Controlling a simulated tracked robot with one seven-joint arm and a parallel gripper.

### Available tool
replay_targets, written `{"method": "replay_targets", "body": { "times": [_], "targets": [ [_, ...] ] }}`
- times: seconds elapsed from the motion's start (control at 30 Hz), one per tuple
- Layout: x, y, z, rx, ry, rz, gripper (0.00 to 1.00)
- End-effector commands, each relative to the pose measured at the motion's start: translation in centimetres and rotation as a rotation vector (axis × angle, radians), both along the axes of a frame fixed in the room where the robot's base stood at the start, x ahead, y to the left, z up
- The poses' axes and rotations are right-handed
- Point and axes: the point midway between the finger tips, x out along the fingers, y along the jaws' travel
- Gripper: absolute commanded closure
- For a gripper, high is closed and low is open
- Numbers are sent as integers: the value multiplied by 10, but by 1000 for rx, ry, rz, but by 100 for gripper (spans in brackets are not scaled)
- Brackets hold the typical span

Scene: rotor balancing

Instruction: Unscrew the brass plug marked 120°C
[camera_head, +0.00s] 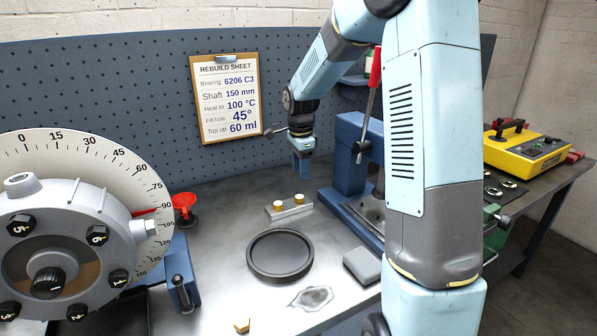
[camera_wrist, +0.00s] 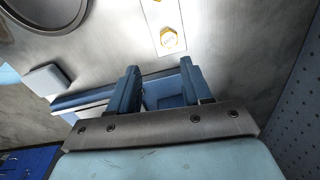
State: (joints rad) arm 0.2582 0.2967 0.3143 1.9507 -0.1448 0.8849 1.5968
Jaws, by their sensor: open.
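Two brass plugs, one on the left (camera_head: 278,205) and one on the right (camera_head: 299,199), sit in a small light metal block (camera_head: 289,209) on the bench. In the wrist view one hexagonal brass plug (camera_wrist: 169,39) shows beyond the fingertips, with a mark too small to read; a second is cut off at the top edge. I cannot tell which is marked 120°C. My gripper (camera_head: 302,176) hangs above and behind the block, pointing down. In the wrist view my gripper (camera_wrist: 159,72) is open, with nothing between its blue fingers.
A round black tray (camera_head: 280,277) and a grey block (camera_head: 362,265) lie in front. A brass piece (camera_head: 242,325) lies at the front edge. A blue press (camera_head: 350,150) stands close on the right. A grey housing (camera_head: 70,240) with a degree dial fills the left.

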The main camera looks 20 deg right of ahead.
Motion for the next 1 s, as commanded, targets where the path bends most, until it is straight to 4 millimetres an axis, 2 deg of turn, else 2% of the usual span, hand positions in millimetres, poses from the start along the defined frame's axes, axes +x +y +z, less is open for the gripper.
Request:
{"method": "replay_targets", "body": {
  "times": [0.1,0.23,0.47,1.0],
  "targets": [
    [12,-1,-16,14,18,-65,51],
    [18,-1,-24,21,26,-103,51],
    [19,-2,-36,22,30,-114,51],
    [19,-1,-95,22,29,-111,51]
  ]
}}
